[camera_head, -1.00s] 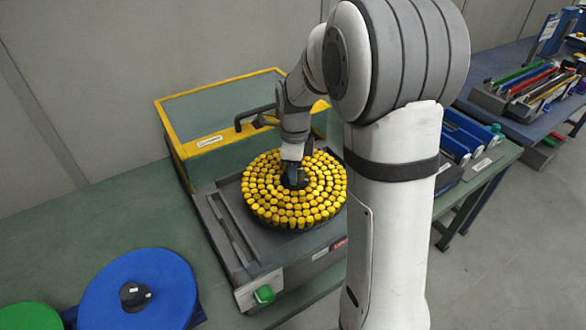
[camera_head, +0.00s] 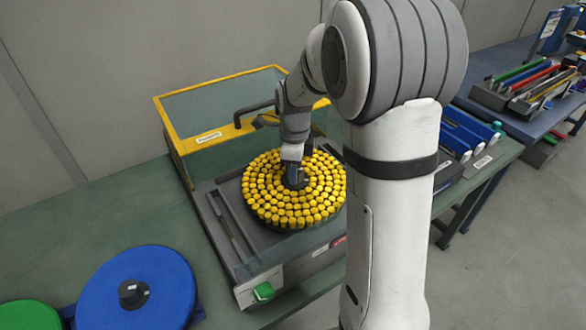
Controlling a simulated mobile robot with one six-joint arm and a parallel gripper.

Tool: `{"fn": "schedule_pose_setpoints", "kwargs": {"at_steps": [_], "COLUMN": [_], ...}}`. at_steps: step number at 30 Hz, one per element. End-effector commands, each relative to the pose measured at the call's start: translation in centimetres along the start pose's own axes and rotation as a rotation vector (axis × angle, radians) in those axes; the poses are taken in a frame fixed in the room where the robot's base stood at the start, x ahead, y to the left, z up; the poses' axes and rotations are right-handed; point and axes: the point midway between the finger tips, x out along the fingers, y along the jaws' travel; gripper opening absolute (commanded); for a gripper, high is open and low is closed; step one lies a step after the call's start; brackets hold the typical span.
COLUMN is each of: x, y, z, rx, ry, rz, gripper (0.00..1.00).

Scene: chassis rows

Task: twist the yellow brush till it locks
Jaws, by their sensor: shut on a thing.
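The yellow brush (camera_head: 272,205) is a round disc covered with rings of yellow tufts. It lies flat in the grey machine bed (camera_head: 232,250) at the middle of the view. My gripper (camera_head: 294,176) points down at the brush's centre and is shut on its dark hub. The fingertips and most of the hub are hard to make out, and how the brush sits on its mount underneath is hidden.
A yellow-framed clear guard (camera_head: 222,108) with a black handle stands raised behind the brush. A blue disc (camera_head: 165,280) and a green disc (camera_head: 22,315) lie at the front left. A green knob (camera_head: 263,292) is on the machine's front. My arm hides the machine's right side.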

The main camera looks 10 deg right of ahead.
Motion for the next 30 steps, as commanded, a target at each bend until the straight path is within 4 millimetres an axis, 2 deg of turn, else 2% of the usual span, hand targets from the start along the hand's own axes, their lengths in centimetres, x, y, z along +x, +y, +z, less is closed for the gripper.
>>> {"fn": "schedule_pose_setpoints", "kwargs": {"at_steps": [7, 21, 25, 30], "x": [-0.06, 0.07, 0.10, 0.13], "y": [-0.03, -0.01, -0.01, 0.00], "z": [0.00, -0.01, 0.00, 0.01], "rx": [0.052, 0.563, 0.659, 0.696], "ry": [0.000, 0.000, 0.000, 0.000], "rz": [-0.001, 0.000, 0.000, 0.000], "gripper": [0.00, 0.00, 0.00, 0.00]}}
